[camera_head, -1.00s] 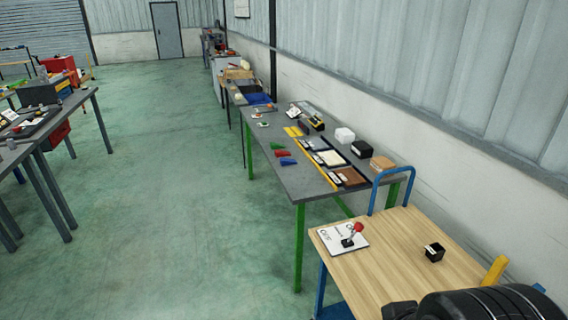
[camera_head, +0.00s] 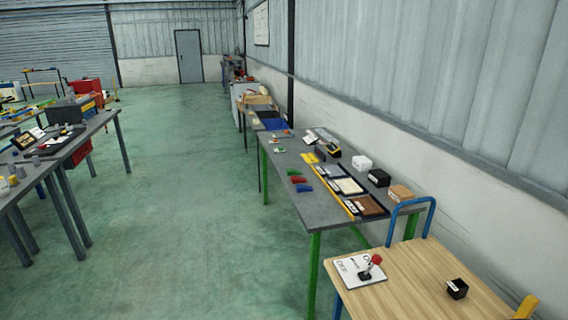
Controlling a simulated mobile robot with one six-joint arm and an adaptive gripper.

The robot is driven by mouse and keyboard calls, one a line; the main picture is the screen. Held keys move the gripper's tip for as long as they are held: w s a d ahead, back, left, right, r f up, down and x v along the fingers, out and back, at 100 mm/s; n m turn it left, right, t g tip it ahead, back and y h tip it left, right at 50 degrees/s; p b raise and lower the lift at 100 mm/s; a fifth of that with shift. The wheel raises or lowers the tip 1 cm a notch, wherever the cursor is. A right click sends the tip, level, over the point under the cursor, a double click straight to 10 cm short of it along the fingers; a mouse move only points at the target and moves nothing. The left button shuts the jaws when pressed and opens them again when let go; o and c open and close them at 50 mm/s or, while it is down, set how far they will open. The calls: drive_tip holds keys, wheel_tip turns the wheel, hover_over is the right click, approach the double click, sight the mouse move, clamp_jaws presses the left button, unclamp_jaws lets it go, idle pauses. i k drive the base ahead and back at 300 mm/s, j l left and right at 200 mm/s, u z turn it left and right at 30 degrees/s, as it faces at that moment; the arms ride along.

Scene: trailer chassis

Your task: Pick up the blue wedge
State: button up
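The blue wedge (camera_head: 304,188) lies near the left edge of the grey-topped table (camera_head: 308,212) with green legs. It is the nearest of three small wedges in a row, with a red wedge (camera_head: 297,179) and a green wedge (camera_head: 294,172) just beyond it. The blue wedge looks small from here, and nothing stands over it. My gripper is not in view.
A wooden-topped cart (camera_head: 420,282) with a blue handle (camera_head: 407,206) stands in front of the table, carrying a red-knobbed joystick on a white plate and a small black box (camera_head: 457,288). Open green floor (camera_head: 190,200) lies left of the table. Another workbench (camera_head: 75,140) stands at left.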

sight(299, 187)
drive_tip(key=i+j+u, duration=0.1)
drive_tip(key=i+u, duration=0.35)
drive_tip(key=i, duration=1.2)
drive_tip(key=i+z, duration=0.4)
drive_tip(key=i+j+z, duration=0.2)
drive_tip(key=i+z, duration=0.2)
drive_tip(key=i+j+z, duration=0.25)
drive_tip(key=z, duration=0.15)
drive_tip(key=i+j+z, duration=0.3)
drive_tip(key=j+z, duration=0.15)
drive_tip(key=i+j+z, duration=0.15)
drive_tip(key=j+z, duration=0.3)
drive_tip(key=i+j+z, duration=0.15)
drive_tip(key=z, duration=0.3)
drive_tip(key=j+z, duration=0.95)
